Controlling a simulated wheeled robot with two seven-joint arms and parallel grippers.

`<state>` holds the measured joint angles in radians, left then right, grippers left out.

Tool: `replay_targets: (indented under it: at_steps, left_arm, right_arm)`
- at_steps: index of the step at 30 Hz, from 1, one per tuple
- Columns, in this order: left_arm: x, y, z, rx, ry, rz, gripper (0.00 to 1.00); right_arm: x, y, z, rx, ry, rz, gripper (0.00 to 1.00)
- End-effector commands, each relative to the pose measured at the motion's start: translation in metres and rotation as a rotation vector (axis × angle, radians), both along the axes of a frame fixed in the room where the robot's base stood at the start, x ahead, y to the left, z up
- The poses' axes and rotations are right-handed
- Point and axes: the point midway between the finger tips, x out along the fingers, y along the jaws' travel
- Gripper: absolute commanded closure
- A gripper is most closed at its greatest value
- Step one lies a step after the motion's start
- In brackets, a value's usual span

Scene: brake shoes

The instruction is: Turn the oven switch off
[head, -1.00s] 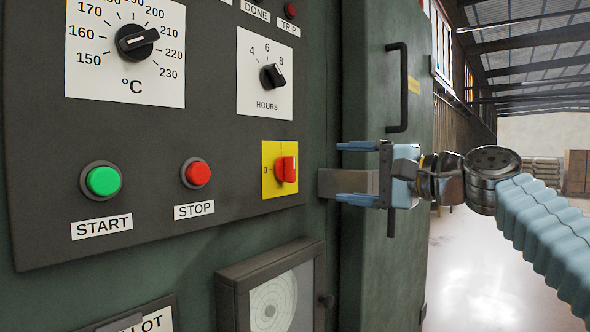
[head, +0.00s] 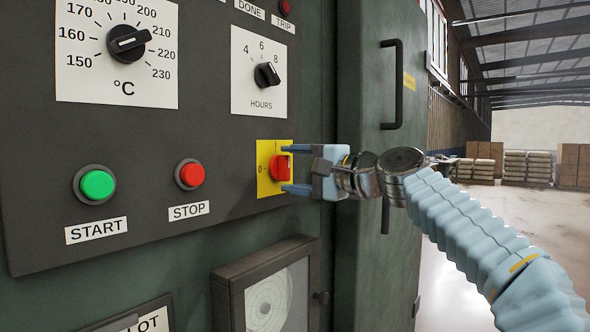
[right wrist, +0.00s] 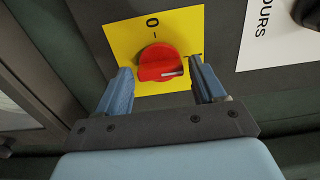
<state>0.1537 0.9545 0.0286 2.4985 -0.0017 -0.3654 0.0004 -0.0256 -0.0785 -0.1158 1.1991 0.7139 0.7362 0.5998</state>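The oven switch is a red knob (head: 279,166) on a yellow plate (head: 264,186) at the lower right of the dark control panel. The "0" is on the plate's left and the "I" mark at its top. In the right wrist view the knob (right wrist: 158,62) has a white line on the side toward the "I" mark, away from "0". My right gripper (head: 284,169) is open, with one finger above and one below the knob. In the right wrist view its fingers flank the knob, with gaps visible; contact is not clear. My left gripper is out of view.
The green START button (head: 97,184) and red STOP button (head: 190,174) sit left of the switch. The hours dial (head: 267,75) is above it. A door handle (head: 393,85) stands out at the right, and a framed gauge (head: 268,295) is below.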

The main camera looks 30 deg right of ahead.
Motion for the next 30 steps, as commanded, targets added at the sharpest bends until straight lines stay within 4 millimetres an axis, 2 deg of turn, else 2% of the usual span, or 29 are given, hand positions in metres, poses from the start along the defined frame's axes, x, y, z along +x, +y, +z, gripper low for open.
replay_targets:
  at_steps: [1, 8, 20, 30]
  left_arm:
    - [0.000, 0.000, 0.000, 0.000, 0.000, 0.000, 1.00]
    - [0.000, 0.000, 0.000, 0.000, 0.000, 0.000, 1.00]
    - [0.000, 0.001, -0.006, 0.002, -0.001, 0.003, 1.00]
    - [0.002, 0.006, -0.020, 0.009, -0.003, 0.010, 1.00]
  right_arm:
    - [0.000, 0.000, 0.000, 0.000, 0.000, 0.000, 0.39]
    - [0.000, 0.000, 0.000, 0.000, 0.001, 0.000, 0.74]
    - [0.000, 0.000, -0.002, -0.072, -0.029, 0.000, 0.75]
    - [0.000, 0.000, -0.003, -0.320, -0.131, 0.001, 0.75]
